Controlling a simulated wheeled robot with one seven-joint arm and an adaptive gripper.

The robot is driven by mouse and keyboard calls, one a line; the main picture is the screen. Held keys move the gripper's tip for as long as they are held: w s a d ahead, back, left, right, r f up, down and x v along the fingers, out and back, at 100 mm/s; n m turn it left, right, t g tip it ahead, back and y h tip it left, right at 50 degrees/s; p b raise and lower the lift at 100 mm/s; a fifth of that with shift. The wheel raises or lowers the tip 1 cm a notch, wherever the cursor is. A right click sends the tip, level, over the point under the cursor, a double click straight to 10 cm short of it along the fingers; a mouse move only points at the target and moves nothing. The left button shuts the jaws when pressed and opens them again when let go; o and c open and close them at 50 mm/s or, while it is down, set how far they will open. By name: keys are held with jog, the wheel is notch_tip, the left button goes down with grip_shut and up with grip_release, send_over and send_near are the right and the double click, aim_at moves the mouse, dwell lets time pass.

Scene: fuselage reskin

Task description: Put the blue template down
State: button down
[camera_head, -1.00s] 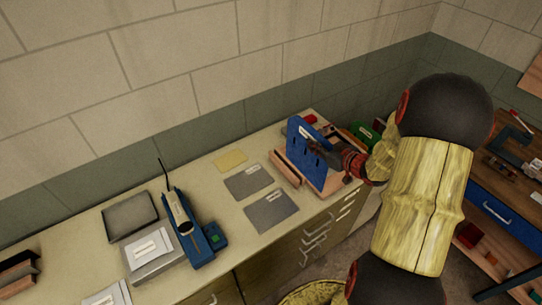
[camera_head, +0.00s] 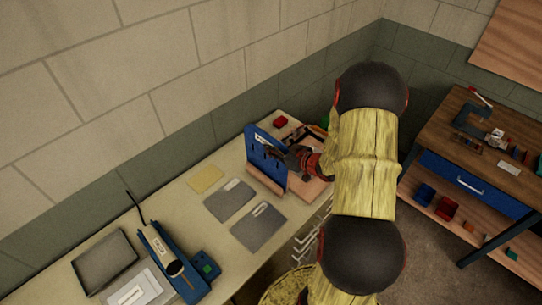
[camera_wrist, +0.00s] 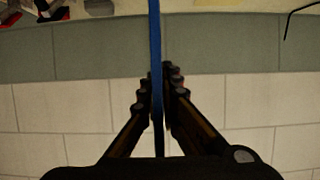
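The blue template (camera_head: 264,150) is a flat upright panel at the far part of the bench, over or beside a wooden stand (camera_head: 266,181). My gripper (camera_head: 276,152) reaches it from the right. In the wrist view the template shows edge-on as a thin blue strip (camera_wrist: 155,60) between my gripper's fingers (camera_wrist: 160,82), which are closed against both sides of it. Whether the template's lower edge touches the stand or bench cannot be told.
Grey sheets (camera_head: 230,200) and a yellow sheet (camera_head: 206,179) lie on the bench (camera_head: 185,215). A blue device (camera_head: 170,262) with an antenna stands nearer. A red item (camera_head: 281,122) lies behind the template. A wooden workbench (camera_head: 474,155) stands at the right.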

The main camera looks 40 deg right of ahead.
jog(key=shift+f, duration=1.5)
jog(key=shift+f, duration=0.2)
jog(key=c, duration=2.1)
grip_release()
jog(key=shift+o, duration=0.3)
jog(key=shift+r, duration=0.1)
jog(key=v, duration=1.2)
